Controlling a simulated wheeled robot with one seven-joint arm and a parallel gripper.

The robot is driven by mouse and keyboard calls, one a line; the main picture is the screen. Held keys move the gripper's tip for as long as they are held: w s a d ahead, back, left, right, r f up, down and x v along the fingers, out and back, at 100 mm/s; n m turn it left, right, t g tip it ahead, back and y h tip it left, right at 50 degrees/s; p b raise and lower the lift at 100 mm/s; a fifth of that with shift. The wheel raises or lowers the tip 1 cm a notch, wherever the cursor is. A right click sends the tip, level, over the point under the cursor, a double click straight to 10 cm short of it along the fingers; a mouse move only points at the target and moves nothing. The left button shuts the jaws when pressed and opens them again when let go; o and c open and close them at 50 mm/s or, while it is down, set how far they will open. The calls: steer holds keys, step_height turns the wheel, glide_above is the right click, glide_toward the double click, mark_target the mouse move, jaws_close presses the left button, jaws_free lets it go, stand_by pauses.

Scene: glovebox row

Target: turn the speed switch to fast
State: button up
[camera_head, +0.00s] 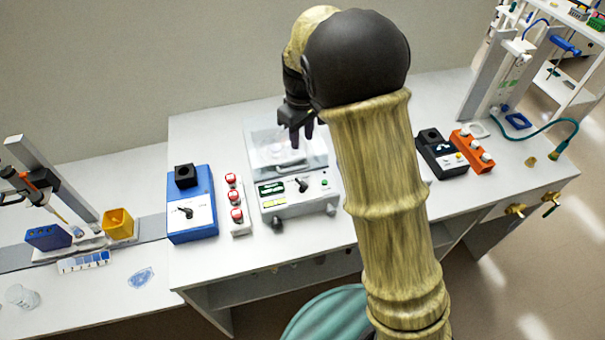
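A grey-white device (298,207) with a clear lid (268,152) stands mid-bench. Its front has a dark display, a black switch (303,185) and a green button. A blue box (203,229) to its left has a black cup on top and a black switch (187,212) on a white panel. Labels are too small to read, so I cannot tell which switch sets speed. My gripper (301,133) is above the clear lid, pointing down, its dark fingertips slightly apart with nothing visible between them. It appears apart from both switches. My arm hides part of the bench to the right.
A white rack with several red-capped vials (236,215) stands between the two devices. A black device (441,160) and an orange rack (472,151) are at right. A yellow box (118,224) is at left. The bench front is clear.

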mark_target(302, 182)
steer(key=shift+f, duration=0.15)
step_height(302, 182, down, 17)
steer(key=p, duration=0.4)
steer(key=shift+f+p, duration=0.1)
steer(key=shift+p, duration=0.2)
jaws_close()
